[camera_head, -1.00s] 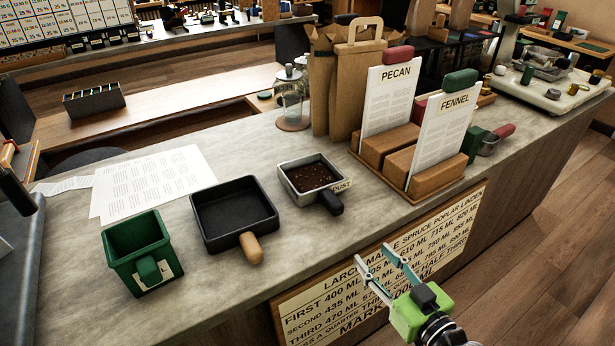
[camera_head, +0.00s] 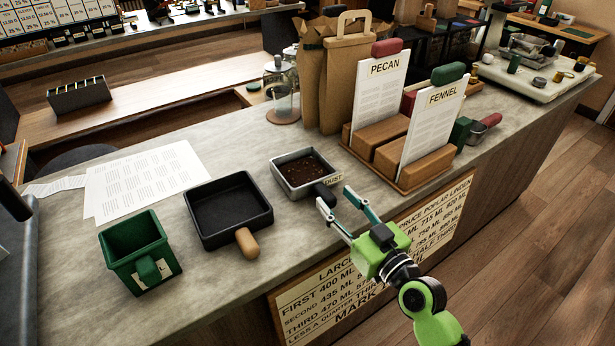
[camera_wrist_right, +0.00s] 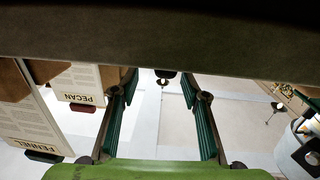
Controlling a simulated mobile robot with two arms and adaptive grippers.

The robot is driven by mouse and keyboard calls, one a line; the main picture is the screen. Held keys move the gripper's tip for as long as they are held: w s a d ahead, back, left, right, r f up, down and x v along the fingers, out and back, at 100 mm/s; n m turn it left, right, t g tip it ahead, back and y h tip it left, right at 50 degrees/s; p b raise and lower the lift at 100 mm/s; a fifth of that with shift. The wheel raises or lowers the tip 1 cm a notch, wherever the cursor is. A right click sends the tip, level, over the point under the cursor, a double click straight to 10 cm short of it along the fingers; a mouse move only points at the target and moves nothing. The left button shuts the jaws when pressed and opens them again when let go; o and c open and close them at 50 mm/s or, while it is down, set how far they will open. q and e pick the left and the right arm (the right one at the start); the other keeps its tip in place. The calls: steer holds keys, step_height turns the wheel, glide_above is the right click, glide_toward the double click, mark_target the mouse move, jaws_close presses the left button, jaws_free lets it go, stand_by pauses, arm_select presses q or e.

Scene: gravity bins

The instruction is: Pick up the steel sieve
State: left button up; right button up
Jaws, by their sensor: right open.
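The steel sieve (camera_head: 277,170) appears to be the square, steel-rimmed pan labelled DUST on the counter in the head view. Dark brown bits lie in it, and its black handle (camera_head: 322,192) points toward the counter's front edge. My right gripper (camera_head: 335,198) is open, with its fingers apart close to the handle. I cannot tell whether they touch it. In the right wrist view, the open fingers (camera_wrist_right: 161,78) show with no clear object held between them, and the sieve is not recognisable. My left gripper is not in view.
A black pan (camera_head: 228,210) with a wooden handle and a green bin (camera_head: 137,252) stand left of the sieve. Wooden holders with PECAN (camera_head: 383,88) and FENNEL (camera_head: 437,120) cards stand right. A lettered board (camera_head: 310,305) covers the counter front.

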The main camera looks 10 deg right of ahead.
mark_target(324, 190)
steer(key=x, duration=0.2)
steer(key=p+x, duration=0.1)
steer(key=x, duration=0.1)
steer(key=shift+s+a+f, duration=0.1)
steer(key=shift+s+a, duration=0.05)
steer(key=shift+a, duration=0.2)
steer(key=shift+w+a+f, duration=0.1)
steer(key=shift+w+f, duration=0.05)
steer(key=shift+w, duration=0.35)
jaws_close()
step_height(324, 190, up, 2)
steer(key=shift+r+p, duration=0.1)
steer(key=shift+p, duration=0.85)
steer(key=s+a+r+p, duration=0.8)
steer(key=a+r+p, duration=0.3)
steer(key=p, duration=0.4)
steer(key=shift+s, duration=0.25)
